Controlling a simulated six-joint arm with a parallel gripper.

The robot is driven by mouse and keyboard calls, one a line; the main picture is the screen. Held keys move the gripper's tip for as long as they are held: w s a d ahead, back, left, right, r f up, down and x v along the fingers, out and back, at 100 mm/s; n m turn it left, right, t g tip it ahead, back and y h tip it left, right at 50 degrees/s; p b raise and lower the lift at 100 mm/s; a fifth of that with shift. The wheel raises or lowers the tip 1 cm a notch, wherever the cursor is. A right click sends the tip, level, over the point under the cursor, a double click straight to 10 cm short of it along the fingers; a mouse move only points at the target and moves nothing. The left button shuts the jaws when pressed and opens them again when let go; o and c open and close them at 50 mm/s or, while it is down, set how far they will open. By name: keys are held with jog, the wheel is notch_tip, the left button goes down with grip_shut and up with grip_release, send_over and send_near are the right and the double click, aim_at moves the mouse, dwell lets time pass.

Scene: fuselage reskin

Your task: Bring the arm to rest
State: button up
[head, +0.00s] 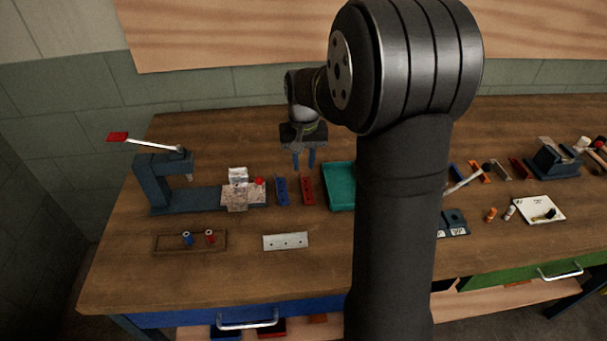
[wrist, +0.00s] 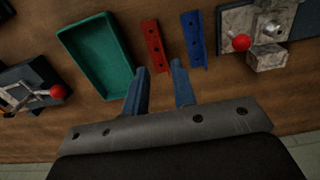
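My gripper (head: 304,160) hangs fingers-down above the back middle of the wooden bench (head: 230,130). In the wrist view its two blue fingers (wrist: 160,84) are spread apart with nothing between them. The red bracket strip (head: 307,191) and the blue bracket strip (head: 281,191) lie on the bench in front of and below the fingers. The teal tray (head: 339,187) is to their right and looks empty in the wrist view (wrist: 97,58). My own arm hides part of the bench right of the tray.
A blue lever press (head: 160,178) with a red-tipped handle stands at left beside a clamp block (head: 240,195). A wooden holder (head: 160,242) and drilled plate (head: 285,241) lie in front. At right are a white pad (head: 540,208) and a dark vise (head: 556,160). The back bench strip is clear.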

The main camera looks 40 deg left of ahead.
jog(key=shift+r, duration=0.95)
jog(key=shift+f, duration=0.1)
notch_tip(320, 180, down, 12)
jog(key=shift+f, duration=0.1)
jog(key=shift+r, duration=2.1)
jog(key=shift+f, duration=0.1)
